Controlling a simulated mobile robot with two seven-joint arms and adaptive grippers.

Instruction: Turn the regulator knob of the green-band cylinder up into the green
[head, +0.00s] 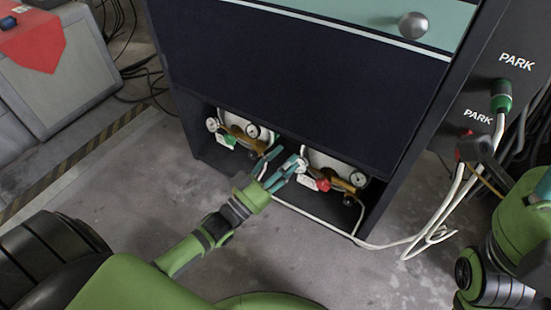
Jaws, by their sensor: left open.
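Two gas cylinders with brass regulators and round gauges lie in the open lower bay of the dark cabinet. The left regulator (240,134) has a green part (227,140) beside it. The right regulator (340,182) has a red part (323,185). The cylinder bands and any coloured zone on the gauges are too small to tell. My left gripper (288,156) is open in front of the bay, between the two regulators and nearer the right one. Its teal fingers point into the bay, and I see nothing held between them.
White hoses (440,215) hang at the right and run along the floor to the bay. Green (501,96) and red (463,146) connectors sit by the PARK labels. A grey cabinet (65,75) stands at the left. The floor before the bay is mostly clear.

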